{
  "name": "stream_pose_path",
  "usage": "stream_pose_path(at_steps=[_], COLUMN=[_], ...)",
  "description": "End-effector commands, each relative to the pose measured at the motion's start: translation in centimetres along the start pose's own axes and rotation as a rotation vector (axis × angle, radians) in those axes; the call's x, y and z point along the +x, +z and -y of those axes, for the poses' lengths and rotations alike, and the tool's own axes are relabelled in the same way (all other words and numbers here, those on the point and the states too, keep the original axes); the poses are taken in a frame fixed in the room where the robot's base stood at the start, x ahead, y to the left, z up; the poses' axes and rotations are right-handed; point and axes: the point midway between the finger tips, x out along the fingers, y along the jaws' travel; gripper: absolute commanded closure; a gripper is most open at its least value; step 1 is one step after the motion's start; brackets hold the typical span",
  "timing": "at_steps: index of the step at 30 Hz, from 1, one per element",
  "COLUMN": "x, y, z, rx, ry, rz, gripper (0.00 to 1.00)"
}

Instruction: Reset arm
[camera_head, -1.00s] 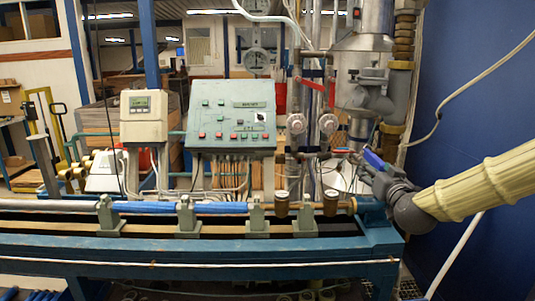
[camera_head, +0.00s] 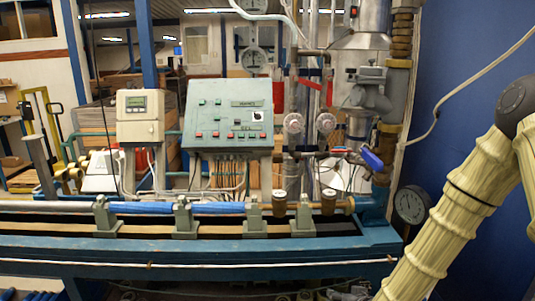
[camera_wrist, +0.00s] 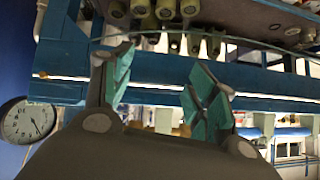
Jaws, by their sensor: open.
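My gripper (camera_wrist: 158,100) shows in the wrist view with its two teal-padded fingers spread apart and nothing between them. Behind the fingers lies the blue bench frame (camera_wrist: 150,74), seen from a turned angle. In the head view the gripper itself is not seen; my pale yellow arm fills the lower right. The blue-handled valve (camera_head: 371,160) stands at the right end of the pipe bench, clear of the arm.
The blue bench (camera_head: 200,250) carries a horizontal pipe with clamps. A green control panel (camera_head: 229,114) and a white meter box (camera_head: 140,116) stand behind it. A round dial gauge (camera_head: 411,204) sits right of the bench and also shows in the wrist view (camera_wrist: 28,121).

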Motion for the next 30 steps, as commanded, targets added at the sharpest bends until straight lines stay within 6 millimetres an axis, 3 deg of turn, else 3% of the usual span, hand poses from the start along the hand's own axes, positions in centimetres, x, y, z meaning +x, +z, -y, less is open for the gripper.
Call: stream_pose_path(at_steps=[1,8,12,18,24,30], x=[0.2,-1.1,-3.2,-7.7,-11.7,-13.3], y=[3.3,16.6,24.2,34.0,40.2,42.2], z=[-0.1,-1.0,-1.8,-2.9,-3.3,-3.5], rx=[-0.002,-0.003,-0.005,-0.008,-0.013,-0.014], ry=[0.006,0.039,0.065,0.110,0.148,0.163], rz=[0.059,0.305,0.454,0.659,0.804,0.853], gripper=[0.42,0.42,0.42,0.42,0.42,0.42])
